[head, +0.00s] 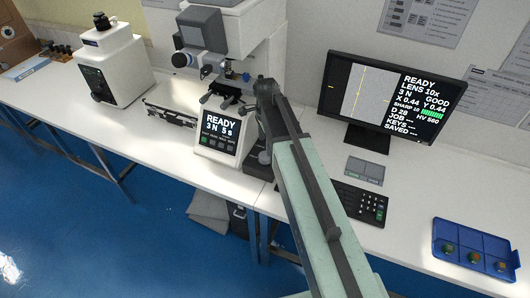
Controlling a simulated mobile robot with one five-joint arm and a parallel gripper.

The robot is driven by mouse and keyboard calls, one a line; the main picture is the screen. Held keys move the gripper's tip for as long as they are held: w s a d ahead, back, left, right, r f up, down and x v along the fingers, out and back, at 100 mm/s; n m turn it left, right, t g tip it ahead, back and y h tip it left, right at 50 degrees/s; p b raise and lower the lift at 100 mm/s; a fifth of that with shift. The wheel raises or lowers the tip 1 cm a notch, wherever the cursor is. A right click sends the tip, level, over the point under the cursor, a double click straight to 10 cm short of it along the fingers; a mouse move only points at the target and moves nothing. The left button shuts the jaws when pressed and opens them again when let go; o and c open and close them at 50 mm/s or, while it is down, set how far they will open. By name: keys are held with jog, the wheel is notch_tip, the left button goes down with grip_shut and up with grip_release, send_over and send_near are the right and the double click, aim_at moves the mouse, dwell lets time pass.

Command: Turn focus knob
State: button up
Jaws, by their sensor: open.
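The hardness tester (250,35) stands on the white bench at the top middle. It has a grey head, an objective turret (208,62) and a front panel (218,130) reading READY, 3 N, 5 s. My arm reaches up from the bottom right, and my gripper (265,88) is at its far end, in front of the tester's right side. The gripper is open, but its fingertips are small and dark here. The focus knob cannot be made out for certain; the arm's end covers part of the tester's lower right side. I cannot tell whether the gripper touches anything.
A monitor (382,100) at right shows READY, LENS 10x, GOOD and SHARP 10. A keypad (362,203) and a blue tray (474,250) with several samples lie on the bench. Another white instrument (112,62) stands at left. The bench between the instruments holds a dark metal device (170,116).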

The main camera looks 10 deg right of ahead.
aim_at(265, 158)
notch_tip(265, 158, down, 8)
jog(key=b, duration=0.7)
jog(key=shift+r, duration=0.35)
jog(key=shift+c, duration=0.3)
jog(key=c, duration=1.3)
jog(key=shift+n, duration=0.4)
